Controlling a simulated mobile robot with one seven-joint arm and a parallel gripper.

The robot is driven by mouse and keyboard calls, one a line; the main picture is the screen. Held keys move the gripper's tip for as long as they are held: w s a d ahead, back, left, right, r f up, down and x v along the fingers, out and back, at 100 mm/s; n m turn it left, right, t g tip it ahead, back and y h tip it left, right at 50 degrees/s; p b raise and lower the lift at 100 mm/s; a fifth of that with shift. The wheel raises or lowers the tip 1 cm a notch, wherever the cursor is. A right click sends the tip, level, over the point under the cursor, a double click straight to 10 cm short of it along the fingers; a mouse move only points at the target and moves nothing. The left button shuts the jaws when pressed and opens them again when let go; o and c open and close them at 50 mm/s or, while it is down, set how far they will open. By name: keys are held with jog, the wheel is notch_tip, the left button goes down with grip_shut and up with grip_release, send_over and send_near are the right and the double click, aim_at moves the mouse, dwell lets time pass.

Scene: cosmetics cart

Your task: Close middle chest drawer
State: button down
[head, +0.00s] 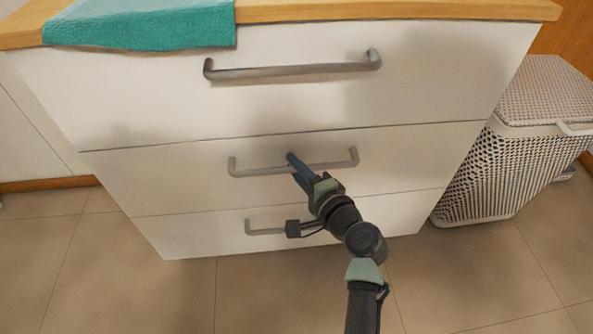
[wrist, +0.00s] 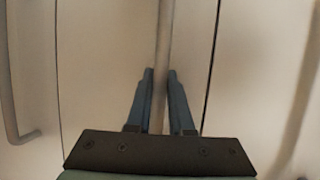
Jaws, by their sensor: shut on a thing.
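The middle drawer (head: 190,177) of the white chest sits level with the drawers above and below in the head view, with only thin seams around it. Its grey bar handle (head: 333,165) runs across the front. My gripper (head: 291,159) is at the middle of this handle. In the wrist view the handle (wrist: 164,40) runs between the two blue fingers of my gripper (wrist: 160,75), which are shut on it. The fingers hide part of the bar.
The top drawer handle (head: 290,72) is above and the bottom drawer handle (head: 262,229) is below, partly behind my arm. A teal towel (head: 140,22) hangs over the wooden top. A white woven basket (head: 495,172) stands at the right. The tiled floor (head: 130,285) in front is clear.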

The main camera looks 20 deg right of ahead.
jog(key=shift+w+d+r, duration=0.1)
jog(key=c, duration=0.8)
grip_release()
jog(key=p+v, duration=0.4)
jog(key=v, duration=0.9)
jog(key=shift+p, duration=0.3)
